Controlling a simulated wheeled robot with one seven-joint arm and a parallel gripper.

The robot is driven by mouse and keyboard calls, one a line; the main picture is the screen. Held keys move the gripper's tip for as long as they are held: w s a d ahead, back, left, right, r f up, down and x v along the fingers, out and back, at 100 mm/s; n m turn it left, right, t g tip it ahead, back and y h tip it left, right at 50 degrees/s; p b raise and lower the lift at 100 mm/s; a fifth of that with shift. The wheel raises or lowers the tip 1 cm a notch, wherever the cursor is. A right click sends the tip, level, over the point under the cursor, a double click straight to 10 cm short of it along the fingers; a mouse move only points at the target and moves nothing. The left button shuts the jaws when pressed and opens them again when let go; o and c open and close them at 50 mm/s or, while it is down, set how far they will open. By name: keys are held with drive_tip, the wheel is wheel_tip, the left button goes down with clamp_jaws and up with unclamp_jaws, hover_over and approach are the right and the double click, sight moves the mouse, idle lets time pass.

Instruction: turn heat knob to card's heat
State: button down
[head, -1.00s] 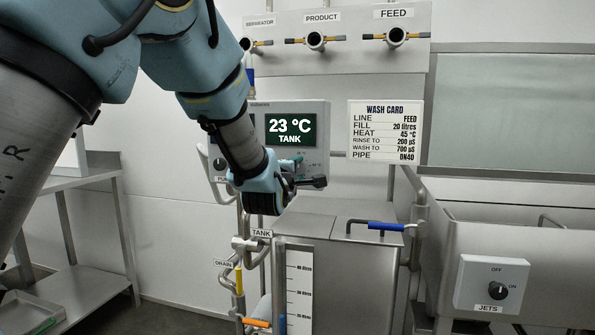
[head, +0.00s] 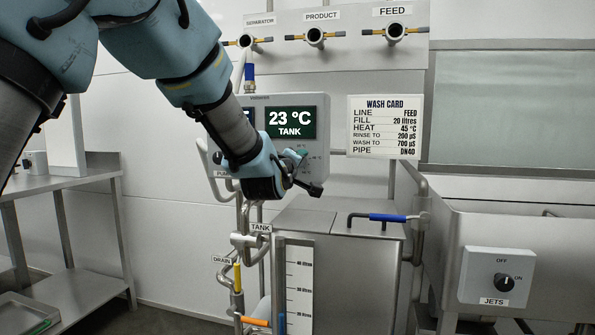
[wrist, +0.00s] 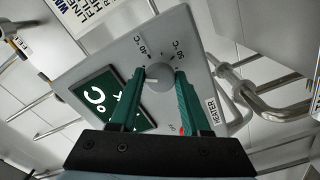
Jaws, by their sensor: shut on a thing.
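The heater panel (head: 313,100) on the wall has a green display (head: 290,122) reading 23 °C TANK. The wash card (head: 385,127) to its right gives HEAT 45 °C. In the wrist view the round grey heat knob (wrist: 158,77) sits between the fingertips of my gripper (wrist: 160,76), which is shut on it. Labels for 40 °C (wrist: 145,49) and 50 °C (wrist: 181,50) show on the dial beyond the knob. The knob's exact pointing is too small to read. In the head view my gripper (head: 299,168) and arm hide the panel's lower part.
A tank (head: 340,225) with a blue-handled lid and a level scale stands below the panel. A jets switch (head: 497,277) is on the basin at right. Feed, product and separator valves (head: 316,37) line the wall above. A metal shelf (head: 70,185) stands at left.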

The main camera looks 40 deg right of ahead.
drive_tip(key=shift+m+b, duration=1.5)
drive_tip(key=shift+m, duration=7.3)
drive_tip(key=shift+c, duration=1.9)
unclamp_jaws()
drive_tip(key=v, duration=1)
drive_tip(key=shift+s+a, duration=0.15)
drive_tip(key=shift+a, duration=0.2)
